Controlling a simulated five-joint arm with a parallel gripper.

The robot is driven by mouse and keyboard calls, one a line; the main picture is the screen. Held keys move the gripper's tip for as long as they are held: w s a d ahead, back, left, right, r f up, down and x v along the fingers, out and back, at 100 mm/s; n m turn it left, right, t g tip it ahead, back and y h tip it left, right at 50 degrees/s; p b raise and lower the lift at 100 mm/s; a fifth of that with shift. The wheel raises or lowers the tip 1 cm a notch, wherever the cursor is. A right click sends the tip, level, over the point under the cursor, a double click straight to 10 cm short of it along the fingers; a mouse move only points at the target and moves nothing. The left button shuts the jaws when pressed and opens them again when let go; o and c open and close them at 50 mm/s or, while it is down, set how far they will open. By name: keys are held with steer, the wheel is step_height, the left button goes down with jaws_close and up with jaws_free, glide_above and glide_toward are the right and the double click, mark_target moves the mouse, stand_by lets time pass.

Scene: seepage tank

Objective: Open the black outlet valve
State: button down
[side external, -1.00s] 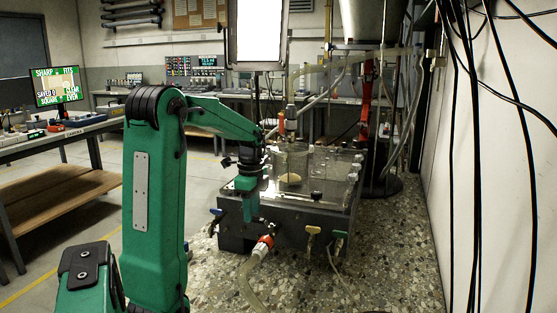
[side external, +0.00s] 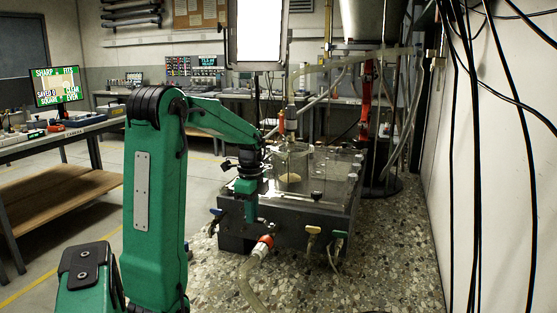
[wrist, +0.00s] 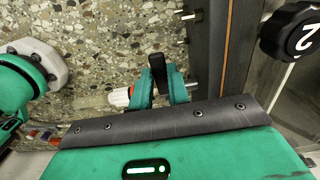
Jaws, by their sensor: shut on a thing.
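The black outlet valve's handle (wrist: 156,66) shows in the wrist view as a short dark lever, lying across the line of its pipe. My gripper (wrist: 160,80) has its green fingers shut on this handle. A metal pipe stub shows to the right of the fingers, and a white and red fitting (wrist: 120,97) to the left. In the side view my gripper (side external: 251,219) points down at the front wall of the dark tank (side external: 290,226). There the black handle is hidden by my gripper and too small to tell.
A hose with an orange-red collar (side external: 265,242) runs down from the front. A blue handle (side external: 216,212) is left of my gripper; yellow (side external: 313,230) and green (side external: 340,235) handles are to the right. A black knob marked 2 (wrist: 290,37) is in the wrist view.

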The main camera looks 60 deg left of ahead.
steer(key=shift+s+d, duration=0.1)
steer(key=shift+d+r+n, duration=0.1)
steer(key=shift+d+n, duration=1.2)
steer(key=shift+n, duration=1.65)
steer(key=shift+d+f+n, duration=0.1)
steer(key=shift+d+n, duration=1.25)
steer(key=shift+n, duration=1.65)
steer(key=shift+d+r+n, duration=0.1)
steer(key=shift+d+n, duration=1.2)
steer(key=shift+n, duration=1.65)
steer(key=shift+w, duration=0.2)
steer(key=c, duration=1.3)
jaws_free()
steer(key=shift+c, duration=0.2)
steer(key=shift+r, duration=0.1)
